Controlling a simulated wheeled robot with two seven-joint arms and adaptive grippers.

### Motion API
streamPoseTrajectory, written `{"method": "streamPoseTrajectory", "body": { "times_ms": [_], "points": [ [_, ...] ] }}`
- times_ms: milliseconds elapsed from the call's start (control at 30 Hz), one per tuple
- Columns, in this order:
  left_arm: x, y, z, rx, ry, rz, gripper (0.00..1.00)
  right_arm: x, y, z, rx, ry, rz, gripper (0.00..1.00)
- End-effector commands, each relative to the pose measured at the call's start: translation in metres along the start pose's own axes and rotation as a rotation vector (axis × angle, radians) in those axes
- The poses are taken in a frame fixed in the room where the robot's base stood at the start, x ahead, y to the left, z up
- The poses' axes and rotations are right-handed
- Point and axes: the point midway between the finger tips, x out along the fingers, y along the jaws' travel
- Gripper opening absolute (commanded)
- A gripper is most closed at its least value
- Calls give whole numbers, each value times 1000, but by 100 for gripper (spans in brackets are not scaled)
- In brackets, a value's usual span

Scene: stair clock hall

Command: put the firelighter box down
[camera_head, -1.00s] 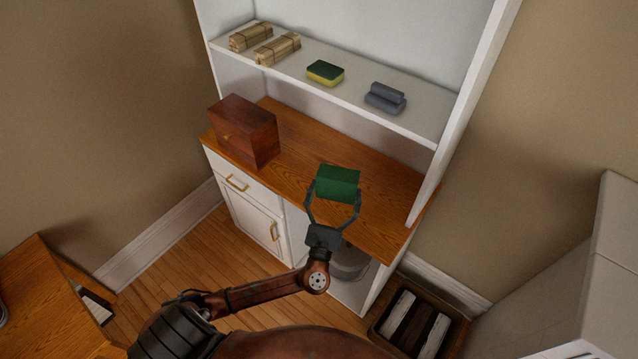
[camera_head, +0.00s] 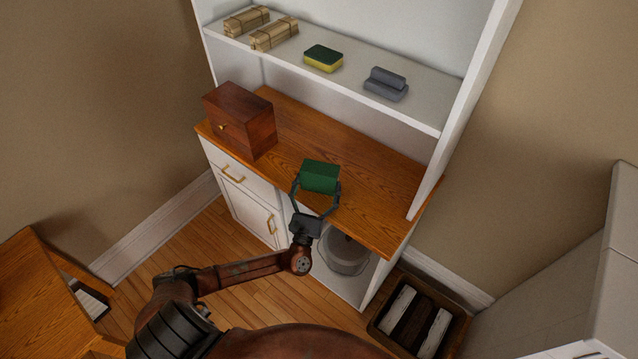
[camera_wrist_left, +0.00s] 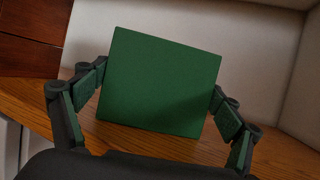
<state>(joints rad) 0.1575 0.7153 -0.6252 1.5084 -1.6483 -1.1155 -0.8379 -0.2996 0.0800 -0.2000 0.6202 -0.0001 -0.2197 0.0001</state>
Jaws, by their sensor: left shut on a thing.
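The firelighter box is a green block (camera_head: 320,177), held at the front part of the wooden counter (camera_head: 371,187) of a white cabinet. My left gripper (camera_head: 317,190) is shut on it, with one finger on each side. In the left wrist view the green box (camera_wrist_left: 160,82) fills the middle between the fingers, slightly tilted, with the counter behind and below it. I cannot tell whether its underside touches the counter. My right gripper is not in view.
A dark wooden chest (camera_head: 239,120) stands on the counter to the left. The shelf above holds stick bundles (camera_head: 273,34), a sponge (camera_head: 323,58) and grey rolls (camera_head: 386,83). A metal bucket (camera_head: 345,254) stands in the open lower bay. Counter right of the box is clear.

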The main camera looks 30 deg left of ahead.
Motion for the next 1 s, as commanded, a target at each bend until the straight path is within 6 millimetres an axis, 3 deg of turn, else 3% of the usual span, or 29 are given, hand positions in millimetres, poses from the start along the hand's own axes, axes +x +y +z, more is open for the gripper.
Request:
{"method": "streamPoseTrajectory", "body": {
  "times_ms": [267,300,500,867,1000],
  "points": [
    [0,0,-1,0,-1,0,50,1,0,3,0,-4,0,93],
    [-1,0,-2,0,1,0,87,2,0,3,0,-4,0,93],
    [-1,0,-1,1,0,0,100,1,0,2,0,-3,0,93],
    [1,0,3,0,-1,0,100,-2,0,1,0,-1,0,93],
    [-18,0,0,1,3,0,100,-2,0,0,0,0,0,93]
  ]
}}
